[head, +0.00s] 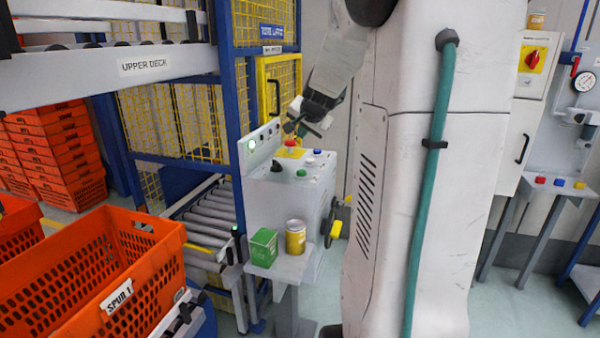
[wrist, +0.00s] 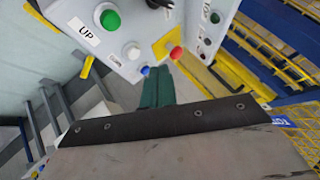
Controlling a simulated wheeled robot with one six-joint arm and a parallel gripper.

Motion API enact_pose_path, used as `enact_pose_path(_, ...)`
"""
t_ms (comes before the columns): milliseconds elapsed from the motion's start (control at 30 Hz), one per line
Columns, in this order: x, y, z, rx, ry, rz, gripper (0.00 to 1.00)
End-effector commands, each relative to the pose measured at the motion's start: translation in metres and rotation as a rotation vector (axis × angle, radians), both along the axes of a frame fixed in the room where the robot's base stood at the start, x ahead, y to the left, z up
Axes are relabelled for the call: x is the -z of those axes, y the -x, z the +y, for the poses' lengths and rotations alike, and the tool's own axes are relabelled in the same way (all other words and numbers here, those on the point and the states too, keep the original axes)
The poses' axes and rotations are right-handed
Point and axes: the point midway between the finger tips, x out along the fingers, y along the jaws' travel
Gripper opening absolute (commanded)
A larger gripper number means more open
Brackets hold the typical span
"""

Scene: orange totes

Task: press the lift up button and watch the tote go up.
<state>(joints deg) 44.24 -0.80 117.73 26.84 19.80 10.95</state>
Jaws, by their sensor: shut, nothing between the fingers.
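The grey control box (head: 265,200) stands beside the tote lift. Its green button (wrist: 110,19) has an "UP" label (wrist: 82,30) beside it in the wrist view. The green button also shows on the box top in the head view (head: 318,151). My gripper (head: 296,127) is above the box's back part, near the red button (head: 290,143). Its teal fingers (wrist: 157,82) are together and empty, with tips near the blue (wrist: 145,71) and red (wrist: 177,53) buttons. Contact cannot be told. An orange tote (head: 140,245) marked "SPUR 1" stands at left.
The lift's roller bed (head: 205,215) looks bare behind its blue post. A green carton (head: 263,247) and yellow can (head: 295,238) stand on a ledge before the box. Stacked orange totes (head: 55,150) stand at left. My white body fills the middle right.

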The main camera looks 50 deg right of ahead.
Motion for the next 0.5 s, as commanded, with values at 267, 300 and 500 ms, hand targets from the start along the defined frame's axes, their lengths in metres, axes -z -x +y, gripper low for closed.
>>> enact_pose_path(267, 0.013, 0.0, 0.001, -0.003, -0.003, 0.002, 0.0)
enact_pose_path(300, 0.018, -0.001, 0.001, -0.003, -0.004, 0.002, 0.0)
enact_pose_path(500, 0.047, -0.001, 0.001, -0.002, -0.005, 0.002, 0.0)
